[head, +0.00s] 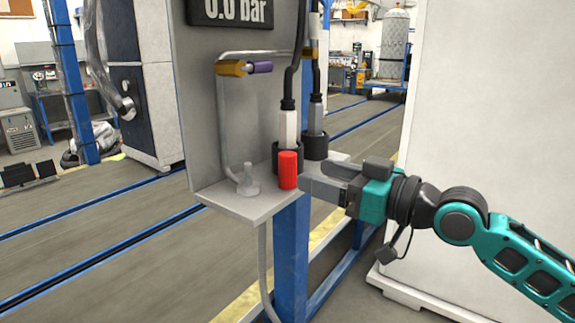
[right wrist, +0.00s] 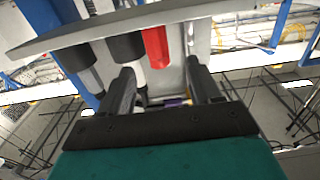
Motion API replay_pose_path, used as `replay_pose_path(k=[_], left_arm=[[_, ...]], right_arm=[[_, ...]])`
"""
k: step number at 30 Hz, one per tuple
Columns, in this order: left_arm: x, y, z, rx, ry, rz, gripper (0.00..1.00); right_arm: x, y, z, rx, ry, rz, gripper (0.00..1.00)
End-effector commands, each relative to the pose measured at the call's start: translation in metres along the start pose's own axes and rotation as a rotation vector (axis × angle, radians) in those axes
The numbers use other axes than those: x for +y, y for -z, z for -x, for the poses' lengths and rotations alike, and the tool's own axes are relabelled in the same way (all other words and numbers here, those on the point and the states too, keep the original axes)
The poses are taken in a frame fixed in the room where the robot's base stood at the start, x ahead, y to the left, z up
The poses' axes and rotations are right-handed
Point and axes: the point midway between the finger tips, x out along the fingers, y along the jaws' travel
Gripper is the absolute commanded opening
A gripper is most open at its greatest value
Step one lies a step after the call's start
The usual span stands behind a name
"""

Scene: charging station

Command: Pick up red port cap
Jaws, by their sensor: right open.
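The red port cap (head: 287,170) is a small upright red cylinder near the front edge of the grey station's shelf. My right gripper (head: 311,180) is open just to its right in the head view, fingers pointing towards it. In the right wrist view the red cap (right wrist: 156,47) shows beyond the open fingers (right wrist: 158,70), roughly between them. It does not look gripped. Whether a finger touches it I cannot tell. My left gripper is not in view.
Two hose connectors in black sockets (head: 315,146) stand close behind the cap. A grey port fitting (head: 248,181) is to its left on the shelf (head: 262,206). The upright panel (head: 200,120) bears a yellow and purple valve (head: 245,68). A white cabinet (head: 480,100) stands at right.

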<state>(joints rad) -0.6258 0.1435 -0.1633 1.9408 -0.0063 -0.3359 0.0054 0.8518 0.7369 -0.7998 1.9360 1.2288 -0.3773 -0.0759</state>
Motion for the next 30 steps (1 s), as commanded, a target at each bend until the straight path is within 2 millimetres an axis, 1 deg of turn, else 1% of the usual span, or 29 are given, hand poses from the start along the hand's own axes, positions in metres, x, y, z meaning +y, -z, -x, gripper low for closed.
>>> replay_pose_path(k=[5, 9, 13, 16, 22, 23, 30], left_arm=[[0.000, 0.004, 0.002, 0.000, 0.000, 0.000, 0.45], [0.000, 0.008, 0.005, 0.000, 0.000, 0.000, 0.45], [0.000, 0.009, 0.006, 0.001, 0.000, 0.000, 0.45], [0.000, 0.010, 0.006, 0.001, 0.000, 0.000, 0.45], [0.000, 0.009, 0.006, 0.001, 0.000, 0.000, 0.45], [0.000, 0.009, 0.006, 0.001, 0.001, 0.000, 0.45], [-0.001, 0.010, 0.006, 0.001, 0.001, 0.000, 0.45]], right_arm=[[0.001, 0.002, -0.013, 0.001, 0.001, -0.002, 0.63], [0.002, 0.004, -0.035, 0.001, 0.002, -0.002, 0.63], [0.003, 0.002, -0.049, 0.001, 0.000, -0.001, 0.63], [0.003, 0.001, -0.054, 0.000, 0.000, 0.000, 0.63], [0.003, 0.001, -0.054, 0.000, -0.001, 0.000, 0.63], [0.003, 0.001, -0.054, 0.000, -0.001, 0.000, 0.61], [0.003, 0.001, -0.054, 0.000, -0.001, 0.000, 0.38]])
